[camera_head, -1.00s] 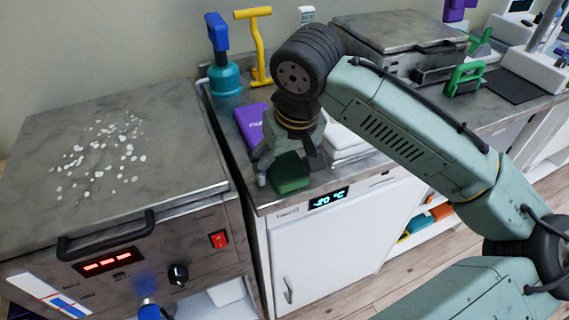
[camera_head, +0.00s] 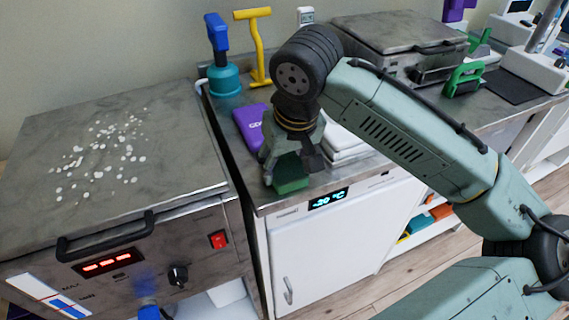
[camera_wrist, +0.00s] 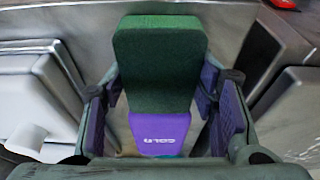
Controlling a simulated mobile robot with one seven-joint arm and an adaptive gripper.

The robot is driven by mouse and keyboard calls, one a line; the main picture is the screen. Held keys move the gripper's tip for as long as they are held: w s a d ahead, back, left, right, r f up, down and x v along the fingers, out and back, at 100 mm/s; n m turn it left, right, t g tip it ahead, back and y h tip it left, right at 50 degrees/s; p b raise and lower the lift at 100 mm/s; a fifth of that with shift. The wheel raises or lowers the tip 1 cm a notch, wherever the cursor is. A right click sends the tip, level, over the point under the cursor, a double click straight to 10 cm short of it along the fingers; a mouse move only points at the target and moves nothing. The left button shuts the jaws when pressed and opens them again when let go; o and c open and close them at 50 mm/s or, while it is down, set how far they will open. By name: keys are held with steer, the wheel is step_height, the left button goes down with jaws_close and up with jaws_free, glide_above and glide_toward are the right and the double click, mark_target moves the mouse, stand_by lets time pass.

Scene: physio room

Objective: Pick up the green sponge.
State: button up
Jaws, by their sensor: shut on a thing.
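The green sponge (camera_head: 291,174) is a dark green block at the front edge of the counter above the small freezer. My gripper (camera_head: 291,168) points down over it with a finger on each side. In the wrist view the sponge (camera_wrist: 161,65) sits between the two finger pads of my gripper (camera_wrist: 163,100), which are shut on it. I cannot tell for sure whether its underside touches the counter.
A purple cold pack (camera_head: 249,127) lies behind my gripper, and folded white towels (camera_head: 345,143) lie to the right. A teal-based blue-handled tool (camera_head: 222,70) and a yellow T-handled tool (camera_head: 257,45) stand behind. A steel unit (camera_head: 120,150) stands at left.

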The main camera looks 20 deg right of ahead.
mark_target(283, 161)
steer(key=shift+r, duration=0.15)
steer(key=v, duration=0.1)
steer(key=b+v, duration=0.1)
steer(key=v, duration=0.1)
steer(key=shift+w+a+r, duration=0.1)
steer(key=shift+w+r, duration=0.1)
steer(key=shift+w, duration=0.1)
steer(key=s+a+r+b, duration=0.1)
steer(key=s+a, duration=0.3)
steer(key=s, duration=1.1)
steer(key=shift+r+b, duration=0.2)
steer(key=shift+b, duration=0.35)
steer(key=shift+s+a, duration=0.1)
steer(key=shift+a, duration=0.05)
steer(key=shift+o, duration=1)
steer(key=c, duration=0.4)
steer(key=shift+r, duration=0.1)
steer(key=shift+c, duration=0.2)
